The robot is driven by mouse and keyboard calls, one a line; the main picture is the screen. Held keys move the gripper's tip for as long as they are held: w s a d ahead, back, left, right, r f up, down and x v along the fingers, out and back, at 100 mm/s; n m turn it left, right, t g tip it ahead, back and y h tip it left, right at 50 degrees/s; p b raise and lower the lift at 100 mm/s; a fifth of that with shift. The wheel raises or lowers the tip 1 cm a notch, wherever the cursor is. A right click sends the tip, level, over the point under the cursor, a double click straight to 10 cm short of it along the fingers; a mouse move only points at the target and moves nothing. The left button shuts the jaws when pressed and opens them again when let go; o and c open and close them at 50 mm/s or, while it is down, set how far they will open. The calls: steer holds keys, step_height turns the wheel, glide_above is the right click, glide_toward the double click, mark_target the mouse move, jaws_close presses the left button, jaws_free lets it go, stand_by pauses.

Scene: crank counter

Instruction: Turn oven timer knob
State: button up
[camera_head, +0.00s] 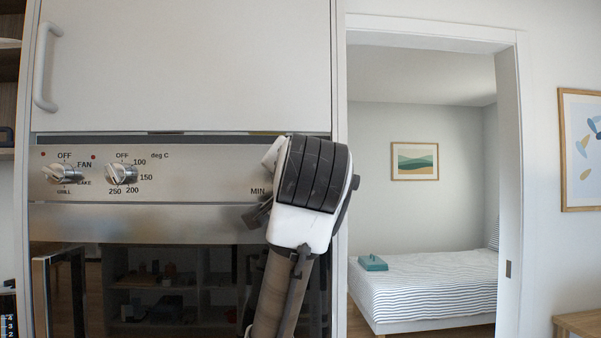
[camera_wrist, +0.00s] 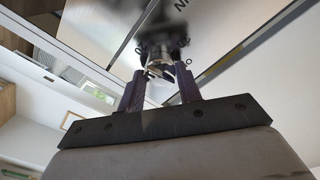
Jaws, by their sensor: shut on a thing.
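The oven's steel control panel (camera_head: 210,180) runs across the left half of the head view. The timer knob sits by the "MIN" mark and is hidden behind my gripper and wrist in the head view. In the wrist view, my gripper (camera_wrist: 160,82) has its two dark fingers on either side of the shiny timer knob (camera_wrist: 160,68) and is shut on it. The knob's exact turn angle cannot be told. My white and black wrist covers the right end of the panel in the head view.
A function knob (camera_head: 65,174) and a temperature knob (camera_head: 121,174) sit at the panel's left. A dark glass oven door (camera_head: 170,285) is below, and a white cupboard door (camera_head: 190,65) is above. A doorway to a bedroom with a striped bed (camera_head: 430,285) opens at right.

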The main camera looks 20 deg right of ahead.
steer(key=shift+m, duration=0.8)
steer(key=shift+f, duration=0.1)
steer(key=o, duration=1)
steer(key=b+v, duration=0.7)
steer(key=v, duration=0.7)
steer(key=shift+w, duration=0.1)
